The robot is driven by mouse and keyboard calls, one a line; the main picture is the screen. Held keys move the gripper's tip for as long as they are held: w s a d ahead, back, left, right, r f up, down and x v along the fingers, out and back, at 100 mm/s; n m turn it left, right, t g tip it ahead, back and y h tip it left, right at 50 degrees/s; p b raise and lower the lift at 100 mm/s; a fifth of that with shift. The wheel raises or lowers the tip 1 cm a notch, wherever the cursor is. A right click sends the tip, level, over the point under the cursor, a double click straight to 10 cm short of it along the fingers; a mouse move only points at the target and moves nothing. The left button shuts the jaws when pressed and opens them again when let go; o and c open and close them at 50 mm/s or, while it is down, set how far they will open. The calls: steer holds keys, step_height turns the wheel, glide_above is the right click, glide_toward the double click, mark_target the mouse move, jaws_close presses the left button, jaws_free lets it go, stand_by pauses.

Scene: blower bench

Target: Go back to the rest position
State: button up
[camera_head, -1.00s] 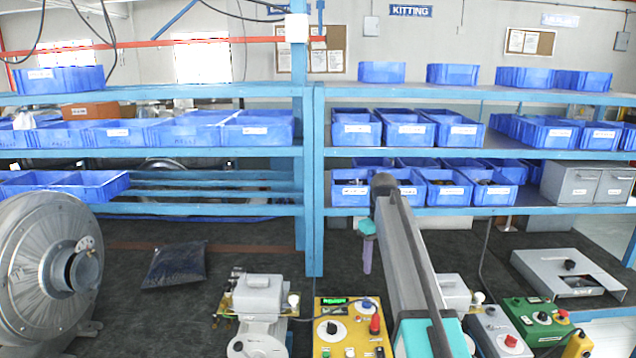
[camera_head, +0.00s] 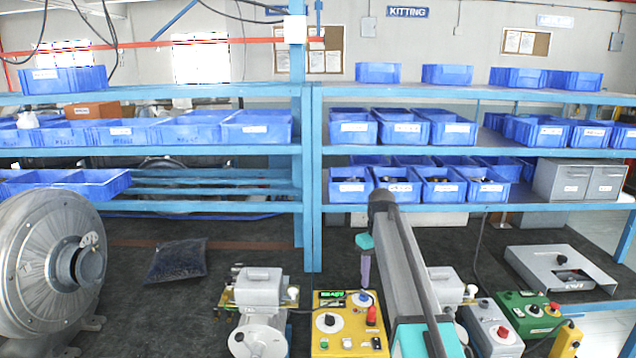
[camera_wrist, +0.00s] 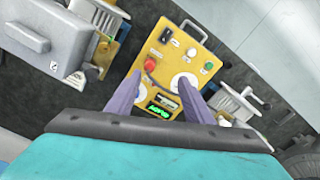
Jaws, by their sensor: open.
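My gripper (camera_head: 365,270) hangs from my arm over the bench, near the yellow control box (camera_head: 348,332). In the wrist view my gripper (camera_wrist: 160,78) shows two purple fingers spread apart with nothing held between them. The yellow control box (camera_wrist: 178,50) lies beyond the fingers, with a red knob, a green button, white dials and a lit green display. The fingers overlap the box in that view; I see no clear contact.
A large round blower (camera_head: 40,265) stands at left, beside a dark bag (camera_head: 176,260). Shelves with blue bins (camera_head: 354,130) rise behind. Dark bench top is bare between bag and shelf post.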

steer(key=s+f+m+g+b, duration=0.1)
steer(key=s+f+b, duration=0.3)
steer(key=s+f, duration=1.4)
steer(key=s+f+m+g+b, duration=0.2)
steer(key=s+f+b, duration=0.3)
steer(key=s+f, duration=1.3)
steer(key=s+f+m+g+b, duration=0.2)
steer(key=s+f+b, duration=0.3)
steer(key=s+f, duration=1.2)
step_height(320, 180, down, 10)
steer(key=shift+s+a+g, duration=0.15)
steer(key=shift+s+g, duration=0.25)
